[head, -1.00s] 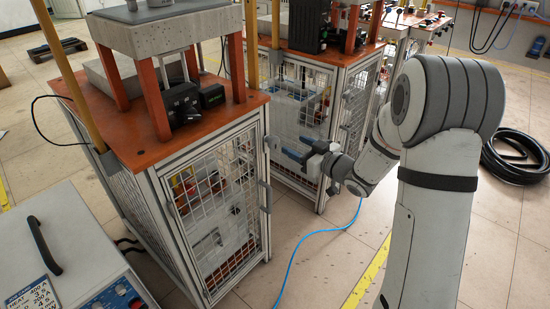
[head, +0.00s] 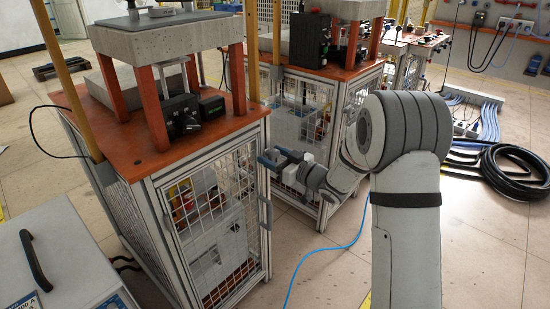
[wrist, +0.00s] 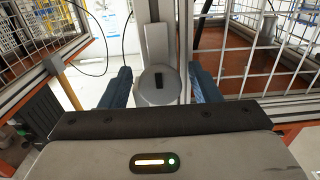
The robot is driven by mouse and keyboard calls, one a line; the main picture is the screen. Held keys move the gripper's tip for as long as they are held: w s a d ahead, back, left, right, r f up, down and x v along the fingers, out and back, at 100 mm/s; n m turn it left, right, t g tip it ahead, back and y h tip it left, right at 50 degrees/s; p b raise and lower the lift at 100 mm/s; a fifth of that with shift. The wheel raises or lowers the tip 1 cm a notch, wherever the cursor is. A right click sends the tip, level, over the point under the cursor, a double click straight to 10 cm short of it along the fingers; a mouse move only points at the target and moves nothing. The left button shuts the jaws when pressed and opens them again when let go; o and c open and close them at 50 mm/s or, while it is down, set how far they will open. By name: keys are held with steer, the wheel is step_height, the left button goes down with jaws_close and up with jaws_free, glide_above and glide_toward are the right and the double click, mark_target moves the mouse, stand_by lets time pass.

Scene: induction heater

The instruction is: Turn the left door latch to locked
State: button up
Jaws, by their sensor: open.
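The left door latch (wrist: 158,85) shows in the wrist view as a round grey knob with a dark slot, on a pale metal upright. A grey plate rises above it. My gripper (wrist: 161,88) is open, with one blue finger on each side of the knob and a visible gap to each. In the head view my gripper (head: 268,160) is at the upper right corner of the near cabinet's mesh door (head: 222,215). There the latch is hidden or too small to make out.
A grey handle (head: 267,212) stands out from the near cabinet's front edge, below my gripper. A second mesh cabinet (head: 300,110) stands close behind. A blue cable (head: 318,252) lies on the floor, and a black hose coil (head: 515,170) lies at right.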

steer(key=c, duration=0.9)
steer(key=shift+c, duration=0.2)
steer(key=shift+m+p, duration=0.3)
steer(key=shift+p, duration=0.15)
steer(key=m+p, duration=0.1)
steer(key=p, duration=0.1)
steer(key=m+p, duration=0.2)
steer(key=shift+r+m, duration=0.25)
steer(key=shift+m, duration=0.05)
steer(key=m+p, duration=0.4)
steer(key=shift+m, duration=0.3)
steer(key=m+p, duration=0.4)
steer(key=m, duration=0.1)
steer(key=shift+p, duration=0.3)
steer(key=shift+f+m+p, duration=0.15)
steer(key=shift+m+p, duration=1)
steer(key=shift+m, duration=0.85)
